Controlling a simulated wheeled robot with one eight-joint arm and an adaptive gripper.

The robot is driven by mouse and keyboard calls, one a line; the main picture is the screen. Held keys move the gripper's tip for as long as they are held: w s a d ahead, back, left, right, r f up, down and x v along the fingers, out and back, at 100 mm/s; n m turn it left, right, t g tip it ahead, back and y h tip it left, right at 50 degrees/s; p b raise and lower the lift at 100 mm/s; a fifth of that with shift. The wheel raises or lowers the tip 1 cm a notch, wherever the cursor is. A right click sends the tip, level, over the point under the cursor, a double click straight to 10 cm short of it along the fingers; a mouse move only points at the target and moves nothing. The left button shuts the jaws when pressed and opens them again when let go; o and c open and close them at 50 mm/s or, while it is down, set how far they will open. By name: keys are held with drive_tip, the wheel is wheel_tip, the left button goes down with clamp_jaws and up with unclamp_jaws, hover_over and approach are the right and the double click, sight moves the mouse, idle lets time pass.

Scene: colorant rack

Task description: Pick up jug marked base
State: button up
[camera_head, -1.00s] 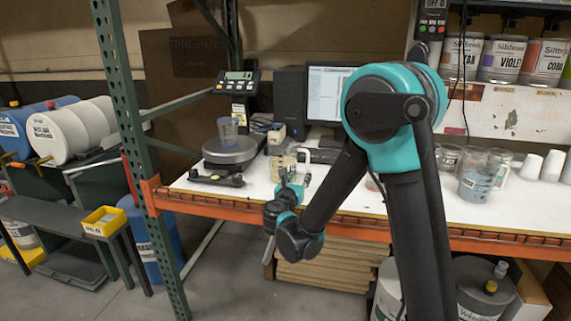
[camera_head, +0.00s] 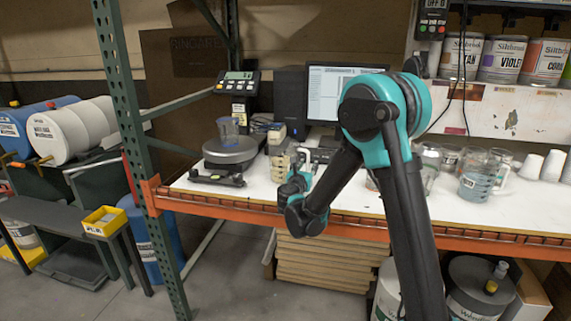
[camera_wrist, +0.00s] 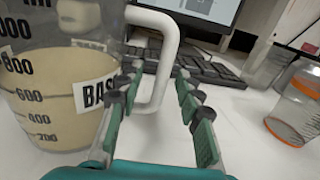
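The jug marked base stands upright on the white bench, mostly hidden behind my arm in the head view (camera_head: 279,166). In the wrist view the jug (camera_wrist: 45,95) fills the left side, with cream liquid, a volume scale and a label partly reading "BAS". Its white handle (camera_wrist: 158,25) faces my gripper (camera_wrist: 157,78). My gripper is open, with one finger on each side of the handle's lower part. The left finger lies between the handle and the jug's body and overlaps the label in view. I cannot tell whether either finger touches the jug.
A keyboard (camera_wrist: 205,70) lies behind the handle. A clear container with an orange ring (camera_wrist: 298,108) stands to the right. A scale (camera_head: 230,150) with a clear cup (camera_head: 228,130) is left of the jug. More jugs and cups stand at the bench's right.

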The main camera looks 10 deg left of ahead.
clamp_jaws()
drive_tip(key=shift+r, duration=0.2)
idle(0.6)
